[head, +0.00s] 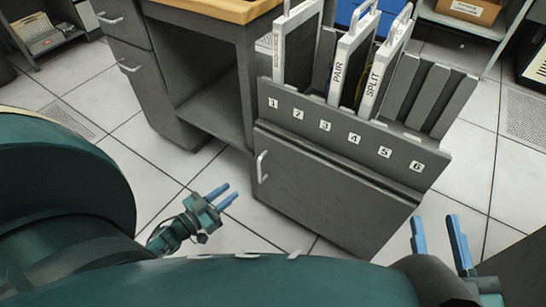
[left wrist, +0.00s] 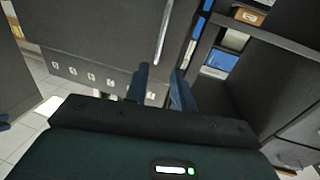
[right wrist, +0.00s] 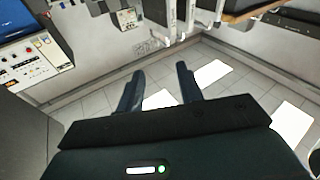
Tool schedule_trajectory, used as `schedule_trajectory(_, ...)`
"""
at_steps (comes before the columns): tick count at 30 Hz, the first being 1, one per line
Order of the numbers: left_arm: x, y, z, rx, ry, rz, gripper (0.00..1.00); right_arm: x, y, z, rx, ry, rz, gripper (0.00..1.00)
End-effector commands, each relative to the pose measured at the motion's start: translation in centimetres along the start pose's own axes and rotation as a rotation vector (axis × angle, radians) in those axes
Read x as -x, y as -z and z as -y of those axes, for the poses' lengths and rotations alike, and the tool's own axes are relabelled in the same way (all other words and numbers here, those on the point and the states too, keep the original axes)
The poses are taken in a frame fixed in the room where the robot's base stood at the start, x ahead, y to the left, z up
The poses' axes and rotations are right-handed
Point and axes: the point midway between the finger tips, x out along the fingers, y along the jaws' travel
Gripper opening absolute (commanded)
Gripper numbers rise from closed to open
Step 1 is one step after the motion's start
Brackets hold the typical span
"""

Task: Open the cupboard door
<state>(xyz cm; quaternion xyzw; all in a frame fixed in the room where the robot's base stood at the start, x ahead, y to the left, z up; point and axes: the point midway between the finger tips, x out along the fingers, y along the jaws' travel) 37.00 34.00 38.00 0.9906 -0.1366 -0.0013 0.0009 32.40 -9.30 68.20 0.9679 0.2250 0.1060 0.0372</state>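The grey cupboard door (head: 325,195) looks shut, below a sloping row of number labels. Its silver handle (head: 262,167) stands upright at the door's left edge. The handle also shows in the left wrist view (left wrist: 163,34), beyond my fingertips and roughly in line with the gap between them. My left gripper (head: 232,191) is open and empty, left of the handle and apart from it in the head view. My right gripper (head: 435,220) is open and empty, at the cupboard's lower right in the head view. The cupboard's inside is hidden.
Card frames (head: 353,60) stand in slots on top of the cupboard. A desk (head: 215,90) with a wooden top and drawers stands directly left of it. Tiled floor (head: 165,160) is clear before the desk. A shelf with a cardboard box (head: 468,10) is behind.

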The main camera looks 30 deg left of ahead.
Motion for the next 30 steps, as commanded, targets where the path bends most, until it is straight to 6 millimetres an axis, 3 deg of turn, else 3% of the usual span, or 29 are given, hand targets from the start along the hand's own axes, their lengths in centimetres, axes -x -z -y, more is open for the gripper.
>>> schedule_trajectory(5,-1.8,-0.1,0.0,0.000,-0.001,-0.004,0.25,0.0,-0.2,0.1,-0.009,0.002,-0.006,0.36)
schedule_trajectory(19,-11.0,-0.2,-0.1,0.000,-0.001,-0.003,0.25,-0.1,-0.4,0.5,-0.074,0.020,-0.042,0.36)
schedule_trajectory(24,-12.6,-0.1,0.0,-0.001,-0.001,-0.002,0.25,-0.6,0.6,0.1,-0.037,0.023,-0.100,0.36)
schedule_trajectory(30,-13.2,0.0,0.0,0.000,-0.001,-0.001,0.25,-0.8,0.9,0.0,-0.026,0.024,-0.115,0.36)
